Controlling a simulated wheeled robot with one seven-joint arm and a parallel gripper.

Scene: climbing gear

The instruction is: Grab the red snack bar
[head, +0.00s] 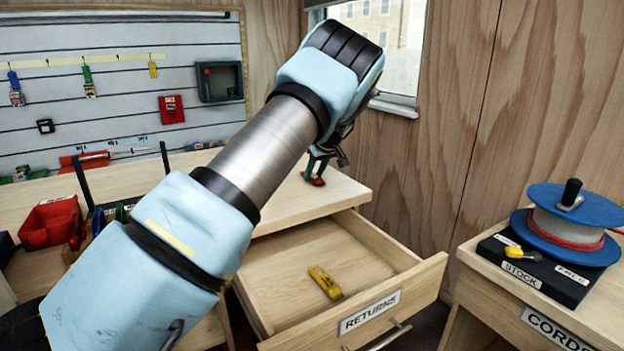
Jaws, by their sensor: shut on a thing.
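My gripper (317,173) points down over the tabletop (330,192) behind the open drawer. It is shut on a small red thing, the red snack bar (318,182), of which only a little shows at the fingertips. The bar is at or just above the wood near the table's right end; I cannot tell whether it touches. My arm hides part of the table and the wall behind.
An open drawer labelled RETURNS (370,312) holds a yellow item (325,282). A red bin (50,222) stands at left. At right, a blue cable spool (570,225) sits on a black STOCK box (530,272). A window (395,45) is behind.

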